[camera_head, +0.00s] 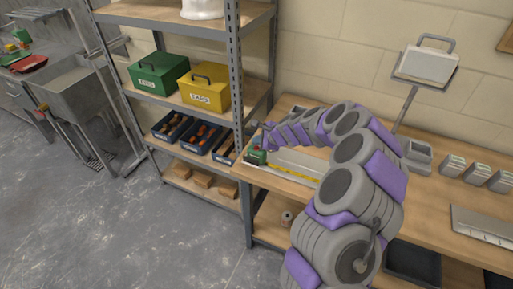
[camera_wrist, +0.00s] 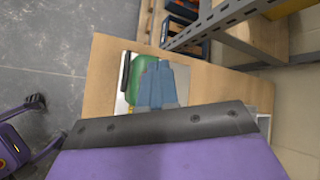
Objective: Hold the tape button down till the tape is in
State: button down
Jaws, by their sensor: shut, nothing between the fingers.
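The tape measure (camera_head: 256,157) has a green case and lies at the left end of the workbench (camera_head: 255,176). Its yellow tape (camera_head: 298,174) is out and runs to the right along a pale plate, until my arm hides it. My gripper (camera_head: 262,142) is shut and empty, pointing down just above the case. In the wrist view the shut blue-grey fingers (camera_wrist: 159,64) overlap the green case (camera_wrist: 138,78) and hide part of it. The button is hidden, and I cannot tell whether the fingertips touch it.
A metal shelf unit stands close left of the bench, its post (camera_head: 237,90) near my gripper. It holds a green box (camera_head: 158,76), a yellow box (camera_head: 203,98) and dark bins (camera_head: 203,138). A scale (camera_head: 425,66) and small stacks (camera_head: 478,175) stand to the right.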

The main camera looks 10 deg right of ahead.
jog(key=shift+f, duration=0.1)
jog(key=shift+f, duration=0.25)
jog(key=shift+s+f, duration=0.1)
jog(key=shift+f, duration=0.3)
dwell(1.2)
jog(key=shift+r, duration=0.1)
dwell(0.4)
jog(key=shift+r+p, duration=0.6)
jog(key=shift+r, duration=0.15)
notch_tip(320, 180, up, 5)
jog(key=p, duration=0.4)
dwell(0.4)
